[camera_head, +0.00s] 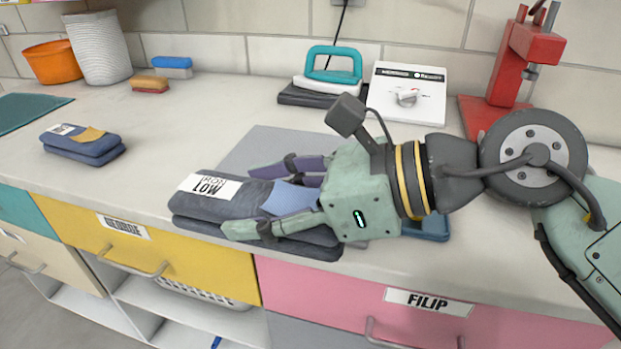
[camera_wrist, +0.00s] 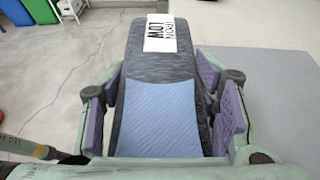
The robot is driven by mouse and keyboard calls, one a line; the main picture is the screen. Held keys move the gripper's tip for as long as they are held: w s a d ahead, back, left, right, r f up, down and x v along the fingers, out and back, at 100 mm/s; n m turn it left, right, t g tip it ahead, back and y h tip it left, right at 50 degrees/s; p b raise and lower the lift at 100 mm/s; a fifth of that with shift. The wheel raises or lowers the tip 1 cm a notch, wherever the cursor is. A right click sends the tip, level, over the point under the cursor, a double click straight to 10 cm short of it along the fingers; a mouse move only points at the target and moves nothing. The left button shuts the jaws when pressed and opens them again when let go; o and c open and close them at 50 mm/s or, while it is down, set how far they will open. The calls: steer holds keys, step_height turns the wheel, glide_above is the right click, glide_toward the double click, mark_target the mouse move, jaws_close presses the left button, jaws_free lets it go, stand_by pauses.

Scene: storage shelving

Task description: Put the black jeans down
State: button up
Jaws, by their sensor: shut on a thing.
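The folded dark jeans (camera_head: 235,204), with a white "LOW IRON" label and a light blue patch, are at the counter's front edge, left of my wrist. They fill the middle of the wrist view (camera_wrist: 185,72). My gripper (camera_head: 250,199) has a finger along each long side and is shut on them. In the wrist view, my gripper's purple pads (camera_wrist: 160,95) flank the cloth. Whether the underside rests on the counter cannot be told. My gripper body hides part of the near end.
Another folded blue pair (camera_head: 82,146) lies left on the white counter (camera_head: 150,180). A grey mat (camera_head: 270,142) lies behind the jeans. Behind stand a teal-handled iron (camera_head: 333,65), a white box (camera_head: 408,90) and a red press (camera_head: 510,75). Yellow (camera_head: 170,255) and pink (camera_head: 350,300) drawers are below.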

steer(key=shift+d+f, duration=0.15)
steer(key=w+p, duration=0.1)
steer(key=w, duration=0.3)
steer(key=w+d+f+p, duration=0.1)
steer(key=w, duration=0.4)
steer(key=w+d+p, duration=0.1)
steer(key=w, duration=0.4)
steer(key=shift+w+d+f+p, duration=0.1)
steer(key=shift+d+f+p, duration=0.1)
steer(key=shift+p, duration=0.1)
steer(key=shift+w+d+f+p, duration=0.1)
steer(key=shift+w+f+p, duration=0.2)
steer(key=shift+f, duration=0.35)
steer(key=shift+w+f+p, duration=0.3)
steer(key=shift+f, duration=0.9)
steer(key=shift+f, duration=0.15)
steer(key=o, duration=1.5)
